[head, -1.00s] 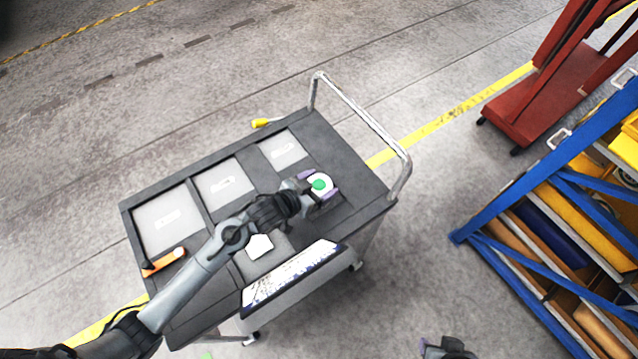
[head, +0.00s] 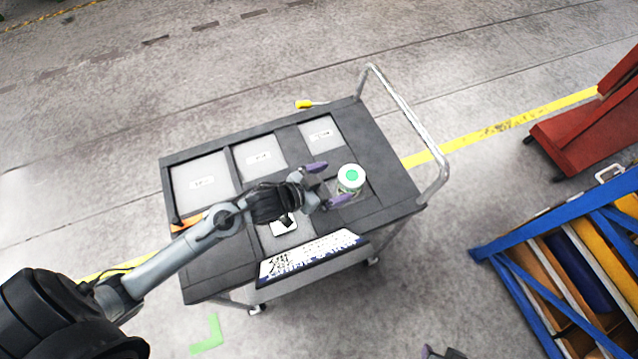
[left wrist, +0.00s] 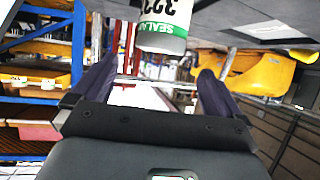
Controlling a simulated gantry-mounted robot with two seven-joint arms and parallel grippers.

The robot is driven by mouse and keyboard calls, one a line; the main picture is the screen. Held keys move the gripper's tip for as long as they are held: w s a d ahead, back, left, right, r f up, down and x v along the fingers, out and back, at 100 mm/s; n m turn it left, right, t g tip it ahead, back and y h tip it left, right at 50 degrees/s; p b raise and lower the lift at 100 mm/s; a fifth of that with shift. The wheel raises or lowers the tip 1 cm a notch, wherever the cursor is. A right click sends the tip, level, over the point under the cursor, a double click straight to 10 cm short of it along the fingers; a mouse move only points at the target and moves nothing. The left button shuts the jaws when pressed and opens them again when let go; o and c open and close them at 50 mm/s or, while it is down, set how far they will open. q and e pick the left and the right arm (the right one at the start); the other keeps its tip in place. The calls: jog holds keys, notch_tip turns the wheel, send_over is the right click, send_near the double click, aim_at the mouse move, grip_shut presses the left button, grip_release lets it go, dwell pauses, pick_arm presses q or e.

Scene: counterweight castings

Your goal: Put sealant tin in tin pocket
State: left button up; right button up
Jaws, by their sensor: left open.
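The sealant tin (head: 350,179), white with a green spot on its lid, stands upright at a dark recess near the right end of the cart top. I cannot tell how deep it sits. In the left wrist view the tin (left wrist: 164,25) appears upside down, its label partly cut off by the top edge. My left gripper (head: 329,183) is open and empty, just left of the tin, with its purple fingers spread apart. My right gripper (head: 440,353) shows only in part at the bottom edge.
The grey cart (head: 385,175) has several labelled grey panels (head: 203,184), an orange tool (head: 186,222), a printed board (head: 310,258) and a raised metal handle (head: 415,125). A blue rack (head: 530,235) and a red trolley (head: 580,137) stand at the right.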

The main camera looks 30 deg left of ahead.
pick_arm(q)
jog(key=shift+v, duration=2)
